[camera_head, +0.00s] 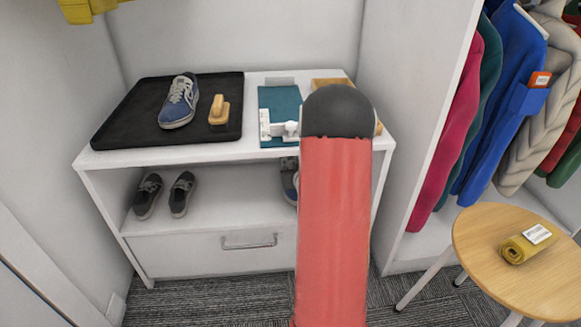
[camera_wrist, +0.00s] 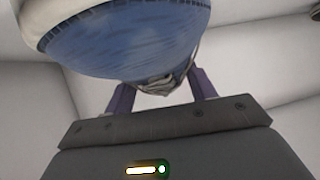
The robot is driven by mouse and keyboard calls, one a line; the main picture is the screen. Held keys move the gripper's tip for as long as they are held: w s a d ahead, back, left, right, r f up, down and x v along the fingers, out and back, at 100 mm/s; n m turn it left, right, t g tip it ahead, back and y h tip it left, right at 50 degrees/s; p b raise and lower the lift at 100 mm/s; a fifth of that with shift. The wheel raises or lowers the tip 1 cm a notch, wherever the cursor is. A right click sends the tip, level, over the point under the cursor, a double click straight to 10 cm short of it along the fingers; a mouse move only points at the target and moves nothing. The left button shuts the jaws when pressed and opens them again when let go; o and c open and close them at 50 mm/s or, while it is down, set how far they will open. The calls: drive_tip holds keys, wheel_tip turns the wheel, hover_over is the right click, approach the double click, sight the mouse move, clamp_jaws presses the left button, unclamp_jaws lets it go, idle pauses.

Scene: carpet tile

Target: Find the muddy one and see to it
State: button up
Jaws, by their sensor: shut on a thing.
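In the wrist view my gripper (camera_wrist: 162,84) is shut on a blue shoe (camera_wrist: 140,48) with an off-white sole edge. The shoe hides the fingertips; I cannot tell if it is muddy. In the head view my arm hides the gripper. A blue-grey sneaker (camera_head: 179,102) with pale laces sits on a black mat (camera_head: 125,122) on top of the white cabinet. Another blue shoe (camera_head: 289,178) shows partly beside my arm at the lower shelf; I cannot tell whether it is the held one. A dark grey pair (camera_head: 164,195) stands on the shelf's left side. A wooden brush (camera_head: 219,110) lies on the mat.
A teal folded item (camera_head: 279,101) with a small white object lies on the cabinet (camera_head: 255,77), next to a wooden tray (camera_head: 329,82) partly behind my arm. A round table (camera_head: 480,255) with a rolled yellow cloth (camera_head: 528,243) stands right, below hanging clothes (camera_head: 500,100).

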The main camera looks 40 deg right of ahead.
drive_tip(key=shift+f, duration=0.35)
drive_tip(key=shift+f+b, duration=0.35)
drive_tip(key=shift+b, duration=0.05)
drive_tip(key=o, duration=1.7)
drive_tip(key=shift+c, duration=0.2)
drive_tip(key=p+v, duration=0.1)
drive_tip(key=v, duration=0.6)
drive_tip(key=shift+s+a+r, duration=0.15)
drive_tip(key=shift+s, duration=0.2)
